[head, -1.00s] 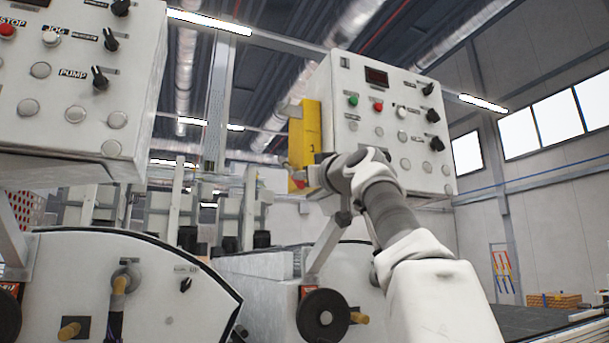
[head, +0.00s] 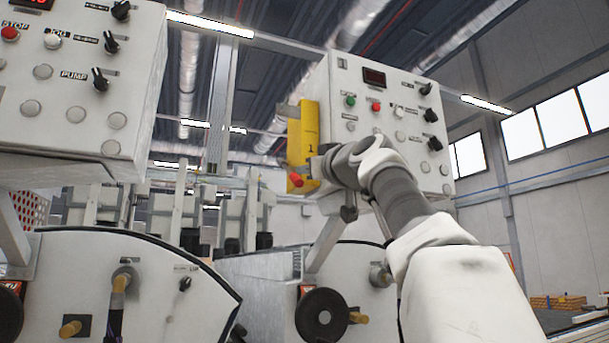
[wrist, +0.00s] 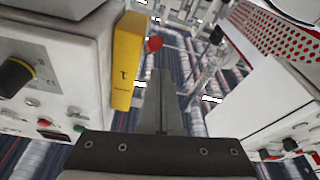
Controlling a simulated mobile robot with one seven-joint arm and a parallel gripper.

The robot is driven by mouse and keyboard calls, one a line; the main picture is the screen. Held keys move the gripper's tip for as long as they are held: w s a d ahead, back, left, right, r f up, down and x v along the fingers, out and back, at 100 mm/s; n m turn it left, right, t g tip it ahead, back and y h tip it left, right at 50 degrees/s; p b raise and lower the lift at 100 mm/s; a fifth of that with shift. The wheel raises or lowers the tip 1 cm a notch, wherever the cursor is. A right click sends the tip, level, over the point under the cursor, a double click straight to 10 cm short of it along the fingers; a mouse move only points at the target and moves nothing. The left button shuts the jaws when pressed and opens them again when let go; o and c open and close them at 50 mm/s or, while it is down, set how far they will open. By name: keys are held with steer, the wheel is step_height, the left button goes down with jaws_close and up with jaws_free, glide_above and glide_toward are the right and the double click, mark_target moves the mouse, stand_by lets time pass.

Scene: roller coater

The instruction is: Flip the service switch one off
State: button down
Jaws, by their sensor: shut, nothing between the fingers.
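The yellow switch box (head: 309,136), marked "1", is fixed to the left side of the right-hand control cabinet. A red handle end (head: 295,179) shows at its lower part. In the wrist view the yellow box (wrist: 127,62) is left of my fingers and the red end (wrist: 155,43) is just beyond their tips. My gripper (wrist: 161,72) is shut and empty, with a visible gap to the red end. In the head view my gripper (head: 314,168) is beside the lower box; its fingertips are small there, and contact cannot be told.
The right control cabinet (head: 345,75) has buttons and black knobs close to my arm. A second white cabinet (head: 75,110) hangs at the left. Below are white machine housings (head: 130,275) and a black handwheel (head: 322,315). Open space lies between the cabinets.

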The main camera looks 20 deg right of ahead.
steer(key=s+f+b, duration=0.4)
steer(key=f, duration=0.1)
steer(key=shift+d, duration=0.15)
stand_by(0.5)
